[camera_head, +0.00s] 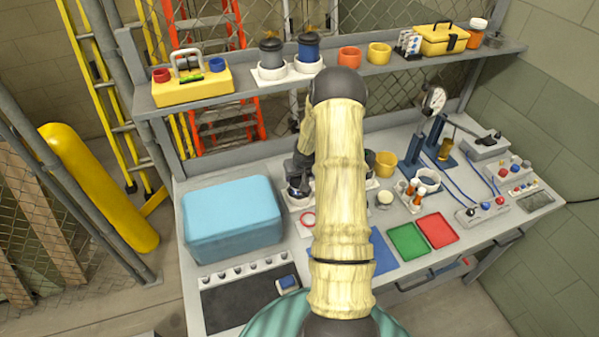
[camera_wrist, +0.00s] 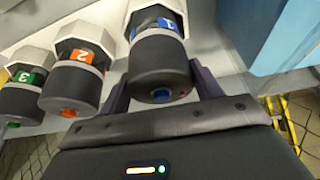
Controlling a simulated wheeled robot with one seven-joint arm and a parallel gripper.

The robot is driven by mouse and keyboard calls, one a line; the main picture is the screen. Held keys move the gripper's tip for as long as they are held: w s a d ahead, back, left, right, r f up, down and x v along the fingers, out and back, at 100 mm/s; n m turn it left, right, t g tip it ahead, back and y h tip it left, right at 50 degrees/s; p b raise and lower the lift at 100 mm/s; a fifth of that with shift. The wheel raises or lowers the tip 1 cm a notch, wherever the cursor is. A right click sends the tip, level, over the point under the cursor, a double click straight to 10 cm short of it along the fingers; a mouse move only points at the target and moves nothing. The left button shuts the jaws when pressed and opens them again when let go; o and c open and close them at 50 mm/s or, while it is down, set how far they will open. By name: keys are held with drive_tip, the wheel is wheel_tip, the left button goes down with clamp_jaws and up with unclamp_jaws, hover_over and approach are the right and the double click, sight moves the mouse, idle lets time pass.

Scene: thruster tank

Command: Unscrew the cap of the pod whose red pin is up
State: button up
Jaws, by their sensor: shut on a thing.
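In the wrist view, three dark-capped pods stand in a row in white holders: pod 1 with a blue label (camera_wrist: 150,22), pod 2 with an orange label (camera_wrist: 84,56) and pod 3 with a green label (camera_wrist: 30,75). My gripper (camera_wrist: 162,88) is shut on the dark cap (camera_wrist: 158,68) of pod 1, one finger on each side. This cap has a blue centre and a small red spot near its edge. The caps of pods 2 and 3 have orange and green centres; no red pin is clear there. In the head view, my arm hides most of the row.
A light-blue box (camera_head: 232,215) stands close left of my gripper. Green (camera_head: 408,241) and red (camera_head: 437,230) trays lie front right. Two more capped vessels (camera_head: 270,55) (camera_head: 308,48) stand on the shelf above. A gauge stand (camera_head: 434,105) is at the back right.

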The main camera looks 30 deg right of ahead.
drive_tip(key=shift+a+r+n+y+p, duration=0.1)
drive_tip(key=shift+n+y+p, duration=0.4)
drive_tip(key=shift+n+p, duration=1.7)
drive_tip(key=shift+y+p, duration=0.3)
drive_tip(key=shift+p, duration=2.85)
drive_tip(key=shift+s+a+n+p, duration=0.1)
drive_tip(key=shift+n+p, duration=0.3)
drive_tip(key=shift+p, duration=0.75)
drive_tip(key=shift+y+p, duration=0.3)
drive_tip(key=shift+p, duration=0.2)
drive_tip(key=shift+o, duration=0.2)
drive_tip(key=shift+f+n+b, duration=0.3)
drive_tip(key=shift+f, duration=0.05)
drive_tip(key=shift+r+n+y, duration=0.25)
drive_tip(key=shift+n+y, duration=0.25)
drive_tip(key=shift+n, duration=0.6)
drive_tip(key=shift+c, duration=0.2)
drive_tip(key=shift+f+b, duration=0.15)
drive_tip(key=shift+b, duration=0.2)
drive_tip(key=shift+n+b, duration=0.35)
drive_tip(key=shift+n, duration=0.25)
drive_tip(key=shift+o, duration=0.2)
drive_tip(key=shift+n+g+y+b, duration=0.4)
drive_tip(key=shift+n+y+b, duration=0.3)
drive_tip(key=shift+n+b, duration=0.95)
